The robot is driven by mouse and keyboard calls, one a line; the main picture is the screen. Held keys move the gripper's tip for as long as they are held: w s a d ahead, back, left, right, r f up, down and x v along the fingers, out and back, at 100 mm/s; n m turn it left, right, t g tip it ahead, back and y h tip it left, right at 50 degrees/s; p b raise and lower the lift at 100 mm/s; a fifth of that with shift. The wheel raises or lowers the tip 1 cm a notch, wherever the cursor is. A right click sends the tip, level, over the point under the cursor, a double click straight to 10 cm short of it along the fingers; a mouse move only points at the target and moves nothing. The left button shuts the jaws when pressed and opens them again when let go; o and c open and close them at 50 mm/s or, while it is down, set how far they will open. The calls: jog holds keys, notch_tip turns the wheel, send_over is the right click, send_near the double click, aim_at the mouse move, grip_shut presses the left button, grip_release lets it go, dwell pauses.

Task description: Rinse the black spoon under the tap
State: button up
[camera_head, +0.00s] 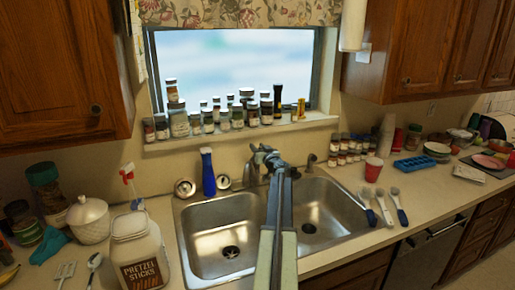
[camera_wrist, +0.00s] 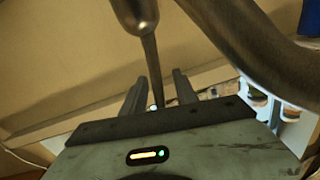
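My gripper (camera_head: 270,155) reaches over the sink divider to the tap (camera_head: 251,172) at the back of the sink. In the wrist view the two fingers of my gripper (camera_wrist: 160,88) stand apart. A thin metal rod with a rounded end (camera_wrist: 147,45) lies between them, with gaps on both sides; it looks like the tap's lever. The tap's thick curved spout (camera_wrist: 260,45) passes on the right. I cannot make out a black spoon in either view. A pale spoon (camera_head: 94,262) lies on the left counter.
The double sink's left basin (camera_head: 215,225) looks empty. A blue bottle (camera_head: 208,172) stands behind it. Jars (camera_head: 237,116) line the sill.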

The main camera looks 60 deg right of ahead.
jog(key=shift+w+d, duration=0.5)
jog(key=shift+w, duration=0.05)
jog(key=shift+c, duration=0.2)
grip_shut()
jog(key=shift+a, duration=0.1)
dwell(0.7)
jog(key=shift+s, duration=0.1)
